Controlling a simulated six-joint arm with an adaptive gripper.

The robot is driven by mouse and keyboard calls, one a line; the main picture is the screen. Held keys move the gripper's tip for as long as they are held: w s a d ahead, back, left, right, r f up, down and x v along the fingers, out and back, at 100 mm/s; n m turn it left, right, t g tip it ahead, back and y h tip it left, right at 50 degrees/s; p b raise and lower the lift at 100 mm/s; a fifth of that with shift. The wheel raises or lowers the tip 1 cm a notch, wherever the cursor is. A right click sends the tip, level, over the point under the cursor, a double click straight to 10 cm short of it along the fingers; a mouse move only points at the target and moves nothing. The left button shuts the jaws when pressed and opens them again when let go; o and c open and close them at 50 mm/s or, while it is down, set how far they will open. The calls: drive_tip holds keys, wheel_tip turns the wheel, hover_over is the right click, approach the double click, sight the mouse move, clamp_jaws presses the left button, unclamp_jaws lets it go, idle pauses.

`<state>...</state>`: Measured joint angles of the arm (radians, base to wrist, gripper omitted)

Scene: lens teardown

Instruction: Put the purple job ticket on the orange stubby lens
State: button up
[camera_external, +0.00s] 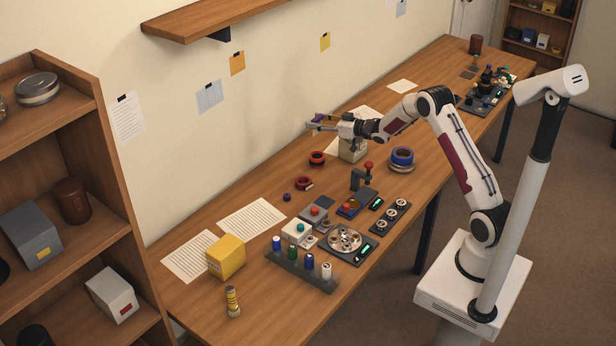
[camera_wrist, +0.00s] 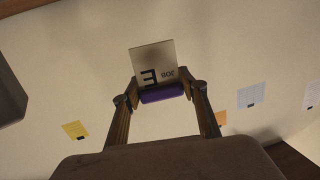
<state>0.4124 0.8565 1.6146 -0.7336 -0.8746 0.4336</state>
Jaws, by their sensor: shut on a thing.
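My gripper (camera_external: 314,125) is raised over the far side of the bench, left of my arm, pointing toward the wall. It is shut on the purple job ticket (camera_external: 319,118). In the wrist view the ticket shows as a purple bar (camera_wrist: 162,93) between the two fingertips, with a pale card marked "JOB" (camera_wrist: 155,62) standing out beyond it. The ticket is in the air, apart from the bench. I cannot make out an orange stubby lens for certain; red rings (camera_external: 317,158) (camera_external: 304,183) and a blue-topped round part (camera_external: 402,157) stand on the bench below.
A pale box (camera_external: 352,152) stands under my wrist. A yellow box (camera_external: 226,257), a rack of coloured bottles (camera_external: 300,272) and several small devices (camera_external: 345,238) fill the near bench. The wooden shelf (camera_external: 205,20) juts from the wall above. Papers (camera_external: 252,219) lie flat.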

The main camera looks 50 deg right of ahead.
hover_over(317, 155)
drive_tip(key=shift+a+f, duration=0.1)
drive_tip(key=shift+f, duration=3.05)
drive_tip(key=shift+f, duration=0.1)
drive_tip(key=shift+f, duration=1.75)
drive_tip(key=shift+f, duration=0.15)
drive_tip(key=o, duration=0.9)
